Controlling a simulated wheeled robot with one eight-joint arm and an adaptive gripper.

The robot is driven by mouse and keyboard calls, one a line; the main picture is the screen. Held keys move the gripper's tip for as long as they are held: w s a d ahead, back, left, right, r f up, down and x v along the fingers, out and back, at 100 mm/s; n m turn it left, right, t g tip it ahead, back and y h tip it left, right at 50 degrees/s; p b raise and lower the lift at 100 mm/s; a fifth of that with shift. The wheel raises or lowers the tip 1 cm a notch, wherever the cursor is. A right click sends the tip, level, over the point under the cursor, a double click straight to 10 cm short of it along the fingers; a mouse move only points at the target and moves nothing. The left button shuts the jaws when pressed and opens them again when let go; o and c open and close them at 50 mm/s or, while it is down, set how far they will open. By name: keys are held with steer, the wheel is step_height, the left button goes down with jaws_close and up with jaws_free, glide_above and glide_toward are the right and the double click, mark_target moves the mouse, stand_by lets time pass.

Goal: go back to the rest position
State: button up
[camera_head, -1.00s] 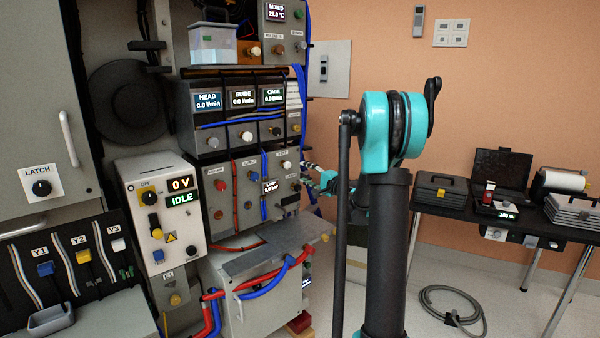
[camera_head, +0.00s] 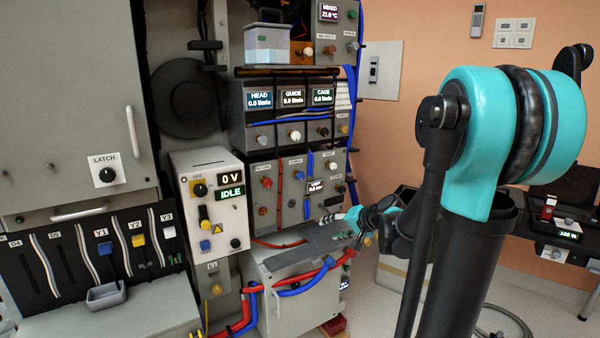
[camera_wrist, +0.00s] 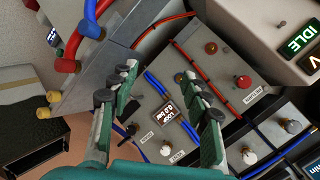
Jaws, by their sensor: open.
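My gripper (camera_head: 338,216) is at the end of my arm in the head view, in front of the lower valve panel (camera_head: 262,212) and above the grey box (camera_head: 300,262) with hoses. In the wrist view my gripper (camera_wrist: 160,88) has its two green-and-grey fingers apart, with nothing between them. Behind the fingers is the valve panel with a small pressure display (camera_wrist: 170,113), red and white knobs and blue and red lines. My arm hides part of the right side in the head view.
Red hose (camera_head: 252,300) and blue hose (camera_head: 305,285) run along the grey box. A power unit (camera_head: 213,205) reads 0 V and IDLE. A small grey tray (camera_head: 106,296) sits at left. A dark table (camera_head: 560,240) stands at right.

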steer(key=s+d+f+n+g+h, duration=0.1)
steer(key=s+f, duration=0.3)
steer(key=s, duration=0.4)
steer(key=s+d+f+n+g+h, duration=0.1)
steer(key=s+d+f+n+h, duration=0.1)
steer(key=s, duration=0.6)
steer(key=s+d+f+n+g+h, duration=0.1)
steer(key=s+d+f+g+h, duration=0.1)
steer(key=s+d+f+h, duration=0.2)
steer(key=s+f, duration=0.2)
steer(key=s, duration=0.2)
steer(key=shift+s+d+f+n, duration=0.15)
steer(key=shift+s+d+n, duration=0.1)
steer(key=shift+d+n, duration=0.1)
